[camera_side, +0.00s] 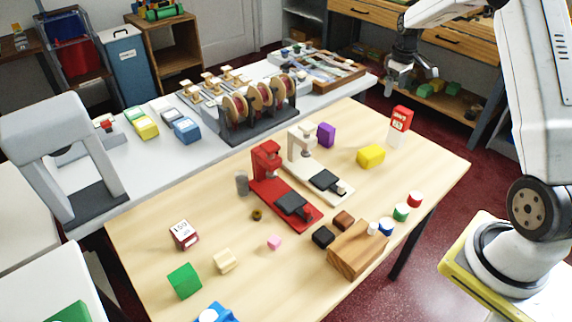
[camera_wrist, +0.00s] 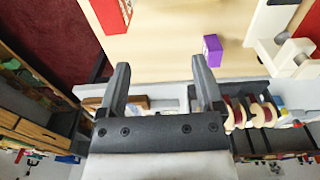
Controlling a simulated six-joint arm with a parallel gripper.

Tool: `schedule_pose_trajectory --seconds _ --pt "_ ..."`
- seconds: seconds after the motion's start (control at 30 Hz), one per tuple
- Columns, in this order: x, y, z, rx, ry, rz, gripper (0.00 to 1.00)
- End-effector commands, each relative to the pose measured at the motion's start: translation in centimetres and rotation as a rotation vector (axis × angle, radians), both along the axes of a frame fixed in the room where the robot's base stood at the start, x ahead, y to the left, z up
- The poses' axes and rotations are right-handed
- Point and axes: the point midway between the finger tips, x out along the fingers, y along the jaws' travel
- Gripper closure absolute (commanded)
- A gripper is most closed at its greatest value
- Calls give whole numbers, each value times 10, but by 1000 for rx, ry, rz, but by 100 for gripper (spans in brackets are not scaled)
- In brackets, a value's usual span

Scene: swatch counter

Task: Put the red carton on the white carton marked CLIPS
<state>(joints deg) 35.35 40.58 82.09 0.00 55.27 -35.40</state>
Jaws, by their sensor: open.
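The red carton (camera_side: 401,118) has pale lettering on its face and stands upright at the far right of the table. Directly beneath it is a white carton (camera_side: 395,139); the red one appears to rest on it. I cannot read any CLIPS marking. The red carton also shows at the top of the wrist view (camera_wrist: 108,14), partly cut off. My gripper (camera_side: 398,88) is above and behind the cartons, apart from them. In the wrist view its two fingers (camera_wrist: 162,85) are spread with nothing between them.
A yellow block (camera_side: 371,156) and a purple block (camera_side: 326,134) lie left of the cartons. Red (camera_side: 268,165) and white (camera_side: 300,142) presses stand mid-table. A grey bench with spools (camera_side: 262,97) runs behind. The table's right corner is clear.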

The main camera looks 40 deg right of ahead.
Motion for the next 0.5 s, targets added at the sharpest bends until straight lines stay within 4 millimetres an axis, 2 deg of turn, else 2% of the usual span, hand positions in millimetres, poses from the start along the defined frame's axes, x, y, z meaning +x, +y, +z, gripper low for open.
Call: schedule_pose_trajectory --seconds 0.03,0.27,0.5 --pt "1 20 3 -3 -7 7 15" --pt "-5 101 8 -17 -49 8 15" --pt "-32 180 8 -20 -96 7 15"
